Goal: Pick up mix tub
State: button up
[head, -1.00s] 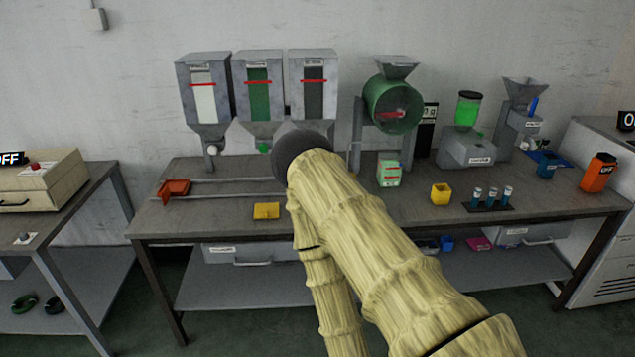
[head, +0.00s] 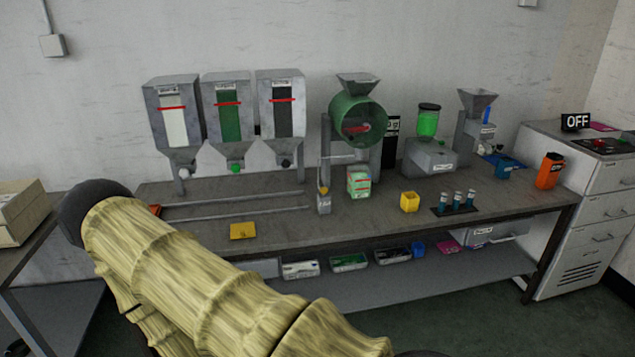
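No label I can read names the mix tub. A pale green, see-through tub with a red line (head: 359,183) stands on the bench below the green drum mixer (head: 357,120). A small yellow open cup (head: 410,201) stands to its right. An orange tray (head: 155,210) at the left end of the rails is mostly hidden behind my arm. My arm, in a yellowish ribbed cover, fills the lower left with its dark rounded joint at the bench's left end. My gripper is not in view, so I cannot tell its state.
Three wall hoppers (head: 231,115) hang above the rails (head: 235,204). A flat yellow piece (head: 243,231) lies near the bench front. Blue vials in a rack (head: 456,202), a blue cup (head: 504,169) and an orange container (head: 550,170) stand to the right. Bins (head: 350,262) sit on the lower shelf.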

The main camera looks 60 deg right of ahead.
aim_at(359, 180)
jog(key=i, duration=1.35)
jog(key=z, duration=1.05)
jog(key=i, duration=0.8)
jog(key=z, duration=0.95)
